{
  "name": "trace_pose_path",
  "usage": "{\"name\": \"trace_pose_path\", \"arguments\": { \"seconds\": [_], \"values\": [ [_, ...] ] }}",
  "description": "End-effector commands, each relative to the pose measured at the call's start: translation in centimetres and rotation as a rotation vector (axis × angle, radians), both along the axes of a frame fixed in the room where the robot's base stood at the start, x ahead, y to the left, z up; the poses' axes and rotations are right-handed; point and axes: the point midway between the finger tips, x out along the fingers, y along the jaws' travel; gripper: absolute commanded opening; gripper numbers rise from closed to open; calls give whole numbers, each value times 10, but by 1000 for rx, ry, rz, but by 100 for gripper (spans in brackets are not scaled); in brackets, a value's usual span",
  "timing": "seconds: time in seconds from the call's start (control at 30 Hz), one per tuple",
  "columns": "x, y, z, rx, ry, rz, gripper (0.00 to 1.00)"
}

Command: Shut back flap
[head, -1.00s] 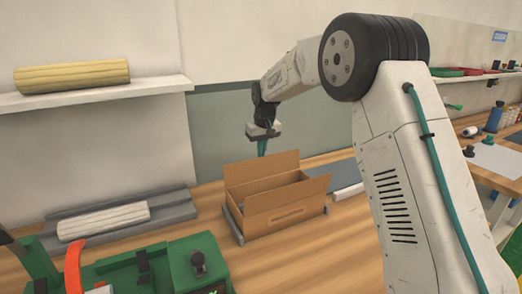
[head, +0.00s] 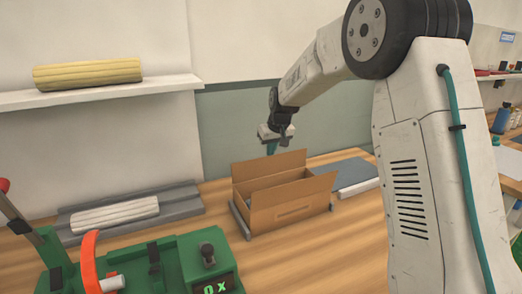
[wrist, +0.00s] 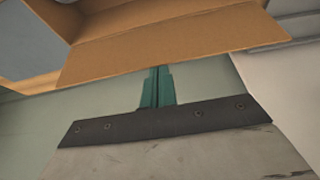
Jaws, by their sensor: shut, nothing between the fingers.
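The cardboard box (head: 285,214) stands open on the wooden bench in the head view. Its back flap (head: 262,166) stands up along the far side. My gripper (head: 271,150) points down near the top edge of this flap. Its teal fingers are together and empty. In the wrist view my gripper (wrist: 158,70) has its fingertips close to the edge of a cardboard flap (wrist: 165,45). I cannot tell whether they touch it. The inside of the box is mostly hidden in the head view.
A grey tray (head: 190,206) with a white ribbed roll (head: 115,214) lies left of the box. A green machine (head: 190,262) is at the front left. A yellow ribbed roll (head: 88,73) rests on the wall shelf (head: 110,95). A grey sheet (head: 350,174) lies right of the box.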

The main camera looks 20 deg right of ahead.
Motion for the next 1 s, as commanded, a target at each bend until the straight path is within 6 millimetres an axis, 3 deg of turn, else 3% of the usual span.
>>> {"name": "trace_pose_path", "arguments": {
  "seconds": [0.1,0.23,0.5,1.0],
  "values": [
    [-13,-15,0,10,-91,-17,0],
    [-25,-16,-1,20,-190,-17,0],
    [-48,-4,-10,22,-184,1,0],
    [-85,-9,-40,22,-182,1,0]
  ]
}}
